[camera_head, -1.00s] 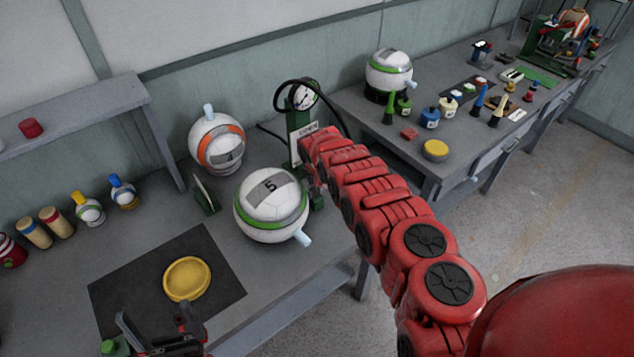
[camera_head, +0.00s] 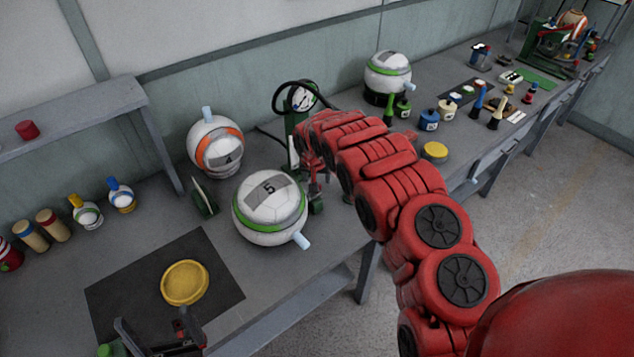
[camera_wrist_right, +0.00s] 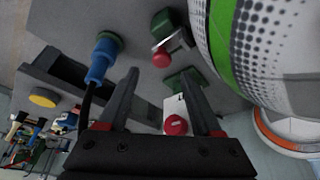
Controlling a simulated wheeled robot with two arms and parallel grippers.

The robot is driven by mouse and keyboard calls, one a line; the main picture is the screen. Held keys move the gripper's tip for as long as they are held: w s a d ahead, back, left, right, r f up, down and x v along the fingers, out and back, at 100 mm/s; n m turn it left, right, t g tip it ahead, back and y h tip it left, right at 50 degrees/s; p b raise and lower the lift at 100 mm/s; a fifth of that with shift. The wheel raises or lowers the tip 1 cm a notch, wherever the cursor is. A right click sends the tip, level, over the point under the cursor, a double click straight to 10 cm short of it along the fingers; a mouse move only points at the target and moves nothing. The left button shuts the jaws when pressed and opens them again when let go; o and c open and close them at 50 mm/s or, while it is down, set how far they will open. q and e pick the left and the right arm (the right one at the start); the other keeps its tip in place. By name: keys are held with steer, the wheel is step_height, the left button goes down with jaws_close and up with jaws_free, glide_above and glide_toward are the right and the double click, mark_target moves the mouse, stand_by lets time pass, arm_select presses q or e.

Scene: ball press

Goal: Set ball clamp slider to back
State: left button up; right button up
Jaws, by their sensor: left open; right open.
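A white ball with a green band and a "5" (camera_head: 269,205) sits on the table between a green clamp plate (camera_head: 204,196) on its left and a small green part (camera_head: 316,202) on its right. In the right wrist view, a green and grey block with a red knob (camera_wrist_right: 161,59) stands beside the ball (camera_wrist_right: 270,50); it may be the clamp slider. My right gripper (camera_head: 314,182) is beyond the ball's right side, partly hidden by its arm. Its fingers (camera_wrist_right: 160,73) are open, with nothing held. My left gripper (camera_head: 160,330) is open at the bottom edge.
A green pump with a gauge (camera_head: 301,98) and black hose stands behind my right arm. An orange-banded ball (camera_head: 215,146) is at the back. A yellow disc (camera_head: 184,283) lies on a dark mat (camera_head: 120,293). A red knob (camera_wrist_right: 176,125) shows between my right fingers.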

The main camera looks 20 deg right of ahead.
steer(key=p+v, duration=1.3)
steer(key=p, duration=0.1)
steer(key=shift+d, duration=0.15)
steer(key=shift+f, duration=0.1)
